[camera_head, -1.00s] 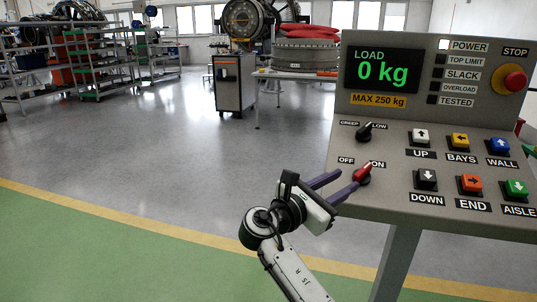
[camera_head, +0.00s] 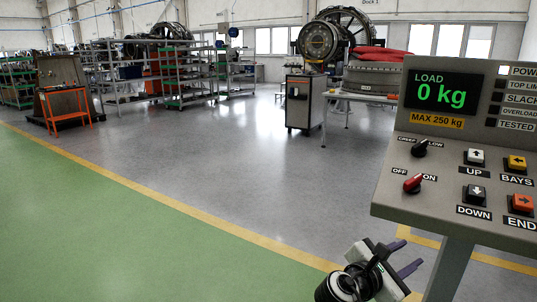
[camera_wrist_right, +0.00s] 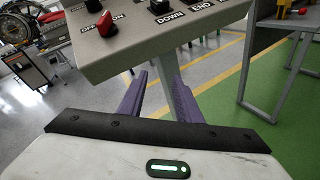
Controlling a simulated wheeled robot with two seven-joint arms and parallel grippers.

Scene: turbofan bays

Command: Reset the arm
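My right gripper (camera_head: 408,267) is low in the head view, below and left of the control console (camera_head: 386,205). Its two purple fingers are apart with nothing between them; they also show in the right wrist view (camera_wrist_right: 158,92), with the console's underside and leg beyond. The red OFF/ON switch (camera_head: 412,184) is clear of the fingers and its knob leans up and to the right. It also shows in the right wrist view (camera_wrist_right: 107,24). The console display (camera_head: 443,92) reads LOAD 0 kg. My left gripper is not in view.
A grey cabinet (camera_head: 304,101) and a table with a red-topped round part (camera_head: 378,75) stand behind the console. Shelves (camera_head: 185,75) and an orange stand (camera_head: 67,106) are farther left. The green and grey floor in front is clear.

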